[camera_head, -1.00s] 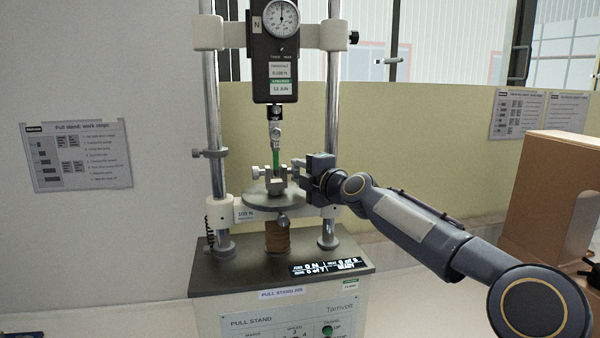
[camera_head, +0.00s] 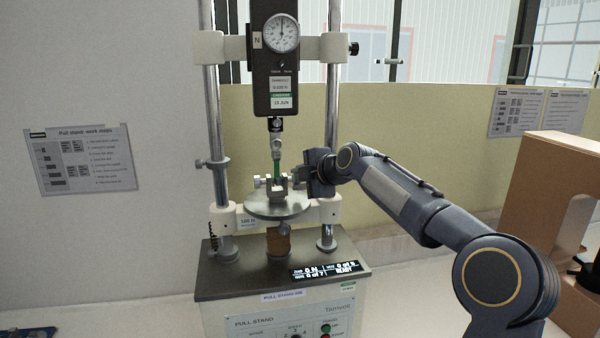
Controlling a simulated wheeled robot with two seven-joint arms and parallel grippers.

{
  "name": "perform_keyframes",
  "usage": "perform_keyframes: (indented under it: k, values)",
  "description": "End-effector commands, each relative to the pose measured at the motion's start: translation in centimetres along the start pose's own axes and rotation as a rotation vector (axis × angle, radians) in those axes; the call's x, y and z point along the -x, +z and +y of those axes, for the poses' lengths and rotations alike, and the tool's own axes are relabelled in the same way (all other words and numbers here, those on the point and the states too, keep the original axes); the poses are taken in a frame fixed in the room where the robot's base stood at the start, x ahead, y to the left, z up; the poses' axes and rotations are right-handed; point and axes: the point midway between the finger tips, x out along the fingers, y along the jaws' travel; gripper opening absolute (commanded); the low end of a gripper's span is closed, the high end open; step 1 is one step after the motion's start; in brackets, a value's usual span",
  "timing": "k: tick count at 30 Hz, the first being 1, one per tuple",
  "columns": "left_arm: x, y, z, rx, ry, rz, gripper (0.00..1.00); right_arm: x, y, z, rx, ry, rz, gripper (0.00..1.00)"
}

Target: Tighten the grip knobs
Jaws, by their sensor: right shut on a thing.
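The pull stand (camera_head: 285,277) stands on the bench with a round metal plate (camera_head: 270,209) on its crosspiece. A small vise-like grip (camera_head: 277,189) sits on the plate, holding the lower end of a green strip (camera_head: 277,171) that hangs from the gauge above. A knob (camera_head: 258,181) shows at the grip's left side. The right-hand knob is hidden by my right gripper (camera_head: 304,175). That gripper reaches in from the right, shut on the knob at the grip's right side; its fingertips are small and partly hidden. My left gripper does not show.
The force gauge (camera_head: 276,90) with its dial hangs between two upright posts (camera_head: 333,110). A brown box-like frame (camera_head: 545,200) stands at the right. The bench left of the stand is mostly clear.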

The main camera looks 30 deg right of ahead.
Motion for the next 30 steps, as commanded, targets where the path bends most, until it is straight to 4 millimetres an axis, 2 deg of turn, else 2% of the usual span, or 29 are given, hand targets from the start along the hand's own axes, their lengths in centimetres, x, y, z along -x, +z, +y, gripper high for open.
perform_keyframes:
  k: [9, 25, 26, 30]
  values:
    - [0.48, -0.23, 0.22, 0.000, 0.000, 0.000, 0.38, -0.08, -0.04, 0.16, -0.050, -0.121, 0.002, 0.05]
    - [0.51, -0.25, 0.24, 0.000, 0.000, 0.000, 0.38, -0.09, -0.04, 0.09, -0.060, -0.144, 0.003, 0.05]
    - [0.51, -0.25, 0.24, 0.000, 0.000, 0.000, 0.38, -0.09, -0.04, 0.10, -0.060, -0.144, 0.003, 0.32]
    - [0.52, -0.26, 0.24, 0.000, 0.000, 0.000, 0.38, -0.08, -0.04, 0.12, -0.059, -0.143, 0.003, 0.50]
